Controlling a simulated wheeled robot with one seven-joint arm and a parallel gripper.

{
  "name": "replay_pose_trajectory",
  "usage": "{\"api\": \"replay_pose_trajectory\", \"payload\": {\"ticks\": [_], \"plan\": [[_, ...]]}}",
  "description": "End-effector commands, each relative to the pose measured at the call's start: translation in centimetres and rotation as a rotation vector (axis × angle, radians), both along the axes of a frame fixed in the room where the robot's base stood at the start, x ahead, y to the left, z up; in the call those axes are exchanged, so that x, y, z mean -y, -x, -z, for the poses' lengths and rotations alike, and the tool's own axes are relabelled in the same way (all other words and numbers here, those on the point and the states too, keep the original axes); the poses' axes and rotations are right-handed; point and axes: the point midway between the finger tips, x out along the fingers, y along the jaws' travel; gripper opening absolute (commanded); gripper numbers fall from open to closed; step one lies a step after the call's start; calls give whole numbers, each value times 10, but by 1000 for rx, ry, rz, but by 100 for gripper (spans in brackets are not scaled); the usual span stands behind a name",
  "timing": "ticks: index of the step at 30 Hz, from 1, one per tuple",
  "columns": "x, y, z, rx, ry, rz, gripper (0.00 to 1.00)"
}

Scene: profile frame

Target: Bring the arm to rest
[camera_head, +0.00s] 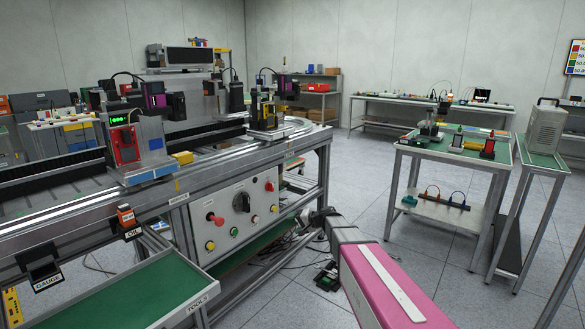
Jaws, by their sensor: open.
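My arm reaches up from the bottom right, with a pink link (385,290) and a grey section beyond it. My gripper (318,217) is the small dark end of the arm, in front of the right end of the long workbench (250,150). It is open, and nothing shows between its fingers. The fingers are small and dark, so their detail is hard to make out.
The workbench carries rails, a red device (122,143) and a control panel (236,203) with knobs. A green tray (130,297) juts out at lower left. A green-topped table (455,155) stands at right. Cables lie beneath the workbench.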

Motion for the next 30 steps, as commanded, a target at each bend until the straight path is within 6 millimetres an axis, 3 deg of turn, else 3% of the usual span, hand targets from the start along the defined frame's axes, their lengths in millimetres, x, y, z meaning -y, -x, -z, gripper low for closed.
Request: {"api": "replay_pose_trajectory", "payload": {"ticks": [1,3,9,15,21,30], "plan": [[9,36,7,-23,75,-28,77],[23,71,20,-55,187,-68,77],[74,170,49,-166,511,-161,77],[132,257,61,-281,823,-219,77],[171,302,60,-350,1014,-239,77],[180,309,60,-367,1059,-242,77]]}}
